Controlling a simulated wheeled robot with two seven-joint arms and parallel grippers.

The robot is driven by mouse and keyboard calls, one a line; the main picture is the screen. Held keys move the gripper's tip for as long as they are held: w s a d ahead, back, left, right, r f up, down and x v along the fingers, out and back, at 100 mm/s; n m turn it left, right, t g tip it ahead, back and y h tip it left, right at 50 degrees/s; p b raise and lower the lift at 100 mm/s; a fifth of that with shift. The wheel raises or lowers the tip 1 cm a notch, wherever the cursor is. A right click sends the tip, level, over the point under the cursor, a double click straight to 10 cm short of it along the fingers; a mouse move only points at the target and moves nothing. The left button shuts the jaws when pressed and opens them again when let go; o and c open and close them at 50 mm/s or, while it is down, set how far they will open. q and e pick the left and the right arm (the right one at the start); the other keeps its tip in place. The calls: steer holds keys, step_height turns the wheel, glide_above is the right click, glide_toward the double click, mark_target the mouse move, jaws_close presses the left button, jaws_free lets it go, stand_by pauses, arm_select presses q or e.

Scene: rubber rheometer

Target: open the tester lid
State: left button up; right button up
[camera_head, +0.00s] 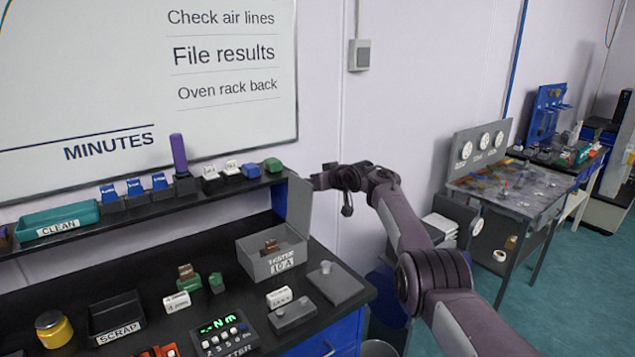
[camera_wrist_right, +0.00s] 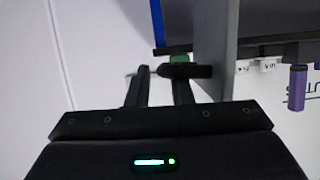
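The tester (camera_head: 270,266) is a grey open-topped box labelled "TESTER 10 A" on the black bench. Its grey lid (camera_head: 299,208) stands upright at the box's right side, and the inside of the box is exposed. A brown piece lies inside. My right gripper (camera_head: 322,179) is at the upper right of the lid. In the right wrist view, my gripper's fingers (camera_wrist_right: 160,84) are apart, with the grey lid panel (camera_wrist_right: 213,40) just to their right. A dark bar by the right fingertip may be the lid's handle; I cannot tell whether they touch. My left gripper is not in view.
A control unit (camera_head: 224,336) with a green display stands in front of the tester. A grey plate with a knob (camera_head: 336,282) lies right of it. A shelf with a purple cylinder (camera_head: 179,154) runs behind. A scrap tray (camera_head: 117,317) sits left.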

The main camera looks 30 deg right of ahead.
steer(key=shift+o, duration=0.7)
steer(key=shift+s+a+f, duration=0.15)
steer(key=shift+a+f, duration=0.1)
steer(key=shift+f, duration=0.55)
steer(key=shift+s+d, duration=0.1)
steer(key=shift+s, duration=0.05)
steer(key=shift+s+r, duration=0.15)
steer(key=r+b+v, duration=0.1)
steer(key=b+v, duration=0.1)
steer(key=v, duration=0.5)
steer(key=shift+d+r, duration=0.15)
steer(key=shift+r, duration=0.25)
